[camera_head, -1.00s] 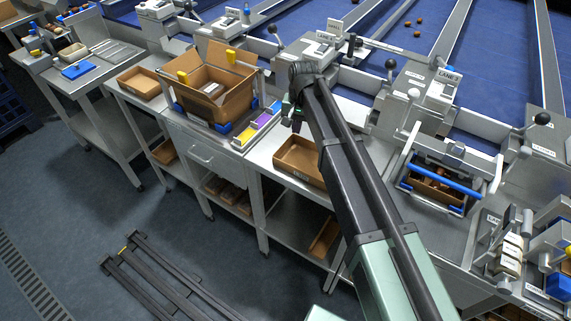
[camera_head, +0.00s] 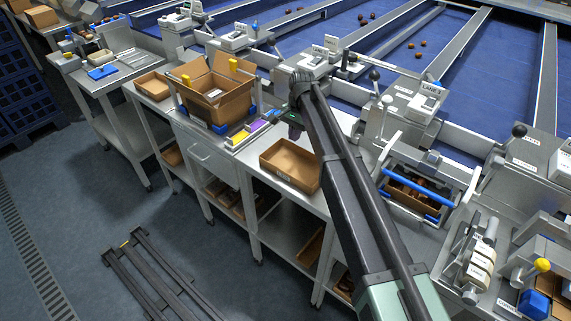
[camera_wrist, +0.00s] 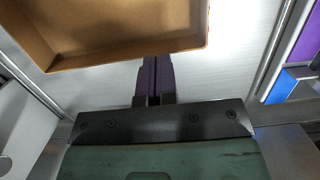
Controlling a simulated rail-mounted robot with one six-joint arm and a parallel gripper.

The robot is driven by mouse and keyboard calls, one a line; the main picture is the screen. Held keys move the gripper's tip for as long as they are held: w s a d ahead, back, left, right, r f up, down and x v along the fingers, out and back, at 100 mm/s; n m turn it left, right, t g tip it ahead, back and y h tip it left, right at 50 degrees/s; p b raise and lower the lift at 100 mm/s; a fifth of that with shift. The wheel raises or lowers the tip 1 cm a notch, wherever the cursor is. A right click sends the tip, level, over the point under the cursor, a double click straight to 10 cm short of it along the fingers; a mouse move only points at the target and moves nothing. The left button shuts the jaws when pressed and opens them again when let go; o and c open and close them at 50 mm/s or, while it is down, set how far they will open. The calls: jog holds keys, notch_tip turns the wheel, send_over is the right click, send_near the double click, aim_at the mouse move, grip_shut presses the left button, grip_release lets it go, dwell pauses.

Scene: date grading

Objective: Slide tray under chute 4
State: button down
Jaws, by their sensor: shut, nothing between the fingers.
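A shallow brown open tray (camera_head: 279,177) lies on the steel bench in the middle of the head view and looks empty. It also fills the upper left of the wrist view (camera_wrist: 120,58). My gripper (camera_head: 294,134) is shut and empty, low over the bench at the tray's far side. In the wrist view its dark fingers (camera_wrist: 157,62) point at the tray's outer wall. I cannot tell whether they touch it. Grey chute units line the belts; one label reads LANE (camera_head: 432,90). I cannot pick out chute 4 for sure.
A cardboard box (camera_head: 232,108) with open flaps stands left of the tray, with coloured blocks (camera_head: 257,126) between. A blue-handled crate (camera_head: 420,178) with dates stands right, beyond my arm. Bare bench shows around my fingers.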

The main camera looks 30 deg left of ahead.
aim_at(269, 163)
jog(key=shift+d, duration=0.1)
jog(key=shift+s+a+f, duration=0.1)
jog(key=shift+s+a, duration=0.15)
jog(key=shift+s, duration=0.15)
jog(key=s, duration=1.1)
jog(key=shift+s+a, duration=0.15)
jog(key=shift+a, duration=0.25)
jog(key=shift+f+b, duration=0.6)
jog(key=shift+b, duration=0.15)
jog(key=shift+f, duration=0.2)
jog(key=shift+r, duration=0.15)
